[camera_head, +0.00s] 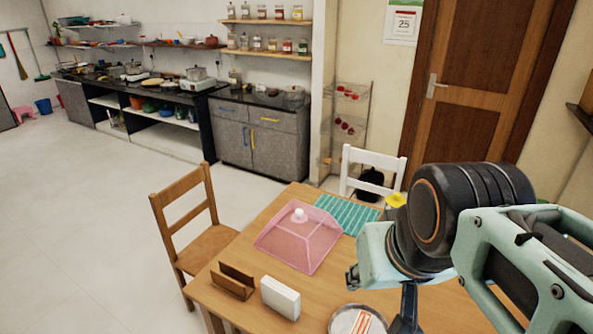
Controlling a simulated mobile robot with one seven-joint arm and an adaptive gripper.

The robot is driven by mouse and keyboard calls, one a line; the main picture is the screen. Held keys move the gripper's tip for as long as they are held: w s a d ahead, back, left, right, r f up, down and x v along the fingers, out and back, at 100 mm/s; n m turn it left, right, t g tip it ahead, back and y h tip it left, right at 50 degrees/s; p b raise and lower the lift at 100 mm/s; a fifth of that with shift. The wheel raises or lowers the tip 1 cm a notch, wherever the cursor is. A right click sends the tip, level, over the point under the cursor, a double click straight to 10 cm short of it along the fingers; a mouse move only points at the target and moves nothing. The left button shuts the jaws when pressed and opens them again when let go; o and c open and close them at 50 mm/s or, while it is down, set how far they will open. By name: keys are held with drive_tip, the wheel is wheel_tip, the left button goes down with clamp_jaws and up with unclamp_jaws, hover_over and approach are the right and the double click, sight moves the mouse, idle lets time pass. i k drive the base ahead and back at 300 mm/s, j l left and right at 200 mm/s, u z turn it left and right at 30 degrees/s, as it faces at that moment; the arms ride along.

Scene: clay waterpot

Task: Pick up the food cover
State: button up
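The food cover (300,238) is a pink, see-through, four-sided dome with a white knob (299,215) on top. It sits on the wooden table (258,226), left of my arm. My gripper (384,287) is to the right of the cover and apart from it in the picture. Dark finger parts show below the teal wrist housing, but the view does not make clear whether they are open or shut. Nothing is seen held in it.
A green striped mat (346,214) lies behind the cover. A wooden holder (232,283), a white box (281,297) and a metal plate (345,318) stand at the table's front. Chairs stand at the left (190,222) and back (373,160). The left floor is open.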

sight(299, 216)
drive_tip(key=j+z, duration=0.1)
drive_tip(key=z, duration=0.95)
drive_tip(key=i+j, duration=0.1)
drive_tip(key=j, duration=0.7)
drive_tip(key=i+z, duration=0.05)
